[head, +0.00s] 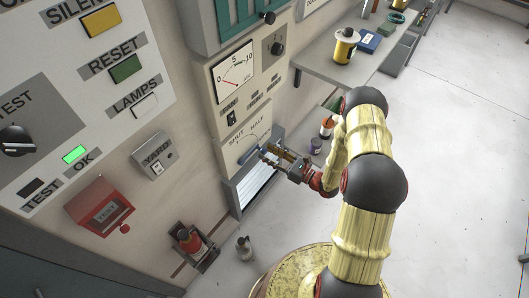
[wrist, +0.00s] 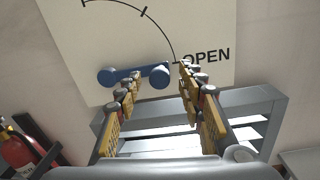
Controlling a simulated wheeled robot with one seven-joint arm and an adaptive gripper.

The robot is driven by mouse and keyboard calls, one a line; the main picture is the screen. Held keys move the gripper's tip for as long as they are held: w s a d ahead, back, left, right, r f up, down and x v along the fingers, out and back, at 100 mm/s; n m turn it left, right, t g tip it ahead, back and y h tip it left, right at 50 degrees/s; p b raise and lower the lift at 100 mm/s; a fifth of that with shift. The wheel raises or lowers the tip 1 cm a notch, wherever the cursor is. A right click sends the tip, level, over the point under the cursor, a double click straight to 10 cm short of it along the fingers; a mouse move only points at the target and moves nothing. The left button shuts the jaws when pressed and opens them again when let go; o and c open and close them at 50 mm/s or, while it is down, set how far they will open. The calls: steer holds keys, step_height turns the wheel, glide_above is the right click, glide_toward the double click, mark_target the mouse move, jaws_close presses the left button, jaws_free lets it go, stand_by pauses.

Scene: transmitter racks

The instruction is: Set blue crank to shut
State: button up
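The blue crank (head: 249,156) sits on a cream panel with SHUT and HALF labels in the head view. In the wrist view the crank (wrist: 122,74) lies nearly level, with one round end at left and one at right. Its right end points toward the OPEN label (wrist: 206,56). My gripper (head: 270,152) is at the panel, its fingers hiding part of the crank in the head view. In the wrist view my gripper (wrist: 160,74) is open, with fingers on either side of the crank's right end. I cannot tell whether either finger touches it.
A grey louvred vent (wrist: 258,114) juts out below the panel. A fire extinguisher (head: 187,239) stands at lower left, and it also shows in the wrist view (wrist: 20,146). A grey shelf (head: 322,62) with a tin (head: 345,46) runs at upper right. The floor at right is clear.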

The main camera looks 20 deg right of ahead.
steer(key=shift+x, duration=1.1)
steer(key=shift+c, duration=1.1)
steer(key=c, duration=0.7)
jaws_close()
